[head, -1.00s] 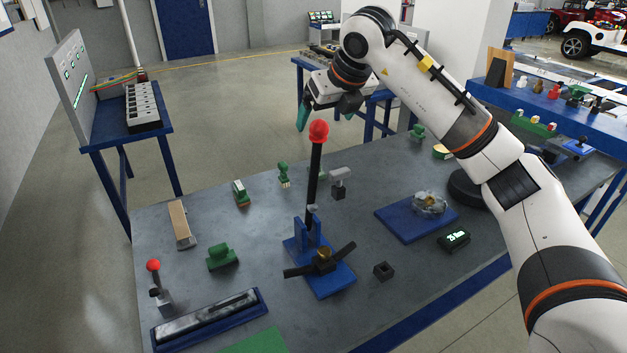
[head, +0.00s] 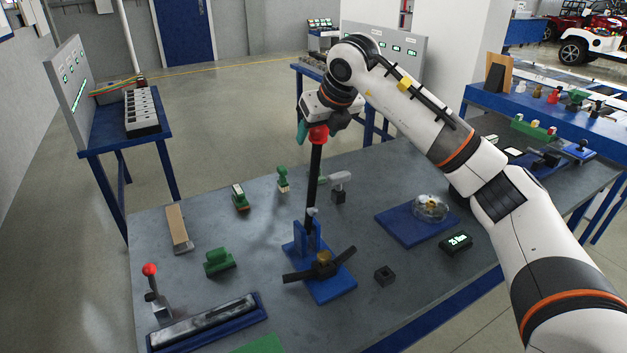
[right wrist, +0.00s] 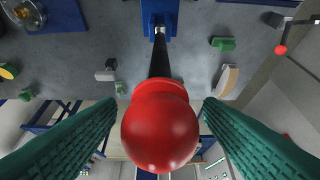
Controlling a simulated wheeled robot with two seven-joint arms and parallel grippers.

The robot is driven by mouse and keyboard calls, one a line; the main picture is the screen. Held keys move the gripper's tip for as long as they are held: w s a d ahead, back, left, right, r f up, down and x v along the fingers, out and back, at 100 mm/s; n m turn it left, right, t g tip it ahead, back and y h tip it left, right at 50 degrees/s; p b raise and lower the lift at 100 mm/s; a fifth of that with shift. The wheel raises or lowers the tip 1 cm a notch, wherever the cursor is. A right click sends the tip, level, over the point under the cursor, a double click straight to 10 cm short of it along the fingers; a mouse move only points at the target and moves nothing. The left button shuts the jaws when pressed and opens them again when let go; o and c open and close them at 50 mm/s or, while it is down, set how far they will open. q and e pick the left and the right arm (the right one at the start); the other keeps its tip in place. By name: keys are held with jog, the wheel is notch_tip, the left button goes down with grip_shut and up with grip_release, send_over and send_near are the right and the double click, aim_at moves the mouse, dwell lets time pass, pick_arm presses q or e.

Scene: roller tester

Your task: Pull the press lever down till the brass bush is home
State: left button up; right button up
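The press lever (head: 314,180) is a black bar standing nearly upright from a blue press (head: 325,283), with a red ball knob (head: 318,134) on top. The brass bush (head: 323,258) sits at the black cross-arms of the press; how deep it sits I cannot tell. My right gripper (head: 317,130) is at the knob, seen from above. In the right wrist view, the red knob (right wrist: 160,125) lies between the two green fingers of my right gripper (right wrist: 160,128). The fingers are open, with a gap on each side. My left gripper is not in view.
A smaller red-knobbed lever (head: 150,270) stands at the table's front left. A blue plate with a clear-domed part (head: 430,208), a display box (head: 456,243) and a small black block (head: 385,275) lie right of the press. Several green pieces lie left.

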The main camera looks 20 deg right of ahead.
jog(key=c, duration=1.1)
jog(key=shift+s+f+b, duration=0.35)
jog(key=shift+s+b, duration=0.1)
jog(key=shift+b, duration=0.15)
jog(key=shift+c, duration=0.2)
jog(key=s+b, duration=0.1)
jog(key=s, duration=0.1)
jog(key=s+f+b, duration=0.1)
jog(key=s, duration=0.1)
jog(key=shift+s+d+b, duration=0.2)
jog(key=shift+s+b, duration=0.1)
jog(key=shift+b, duration=0.1)
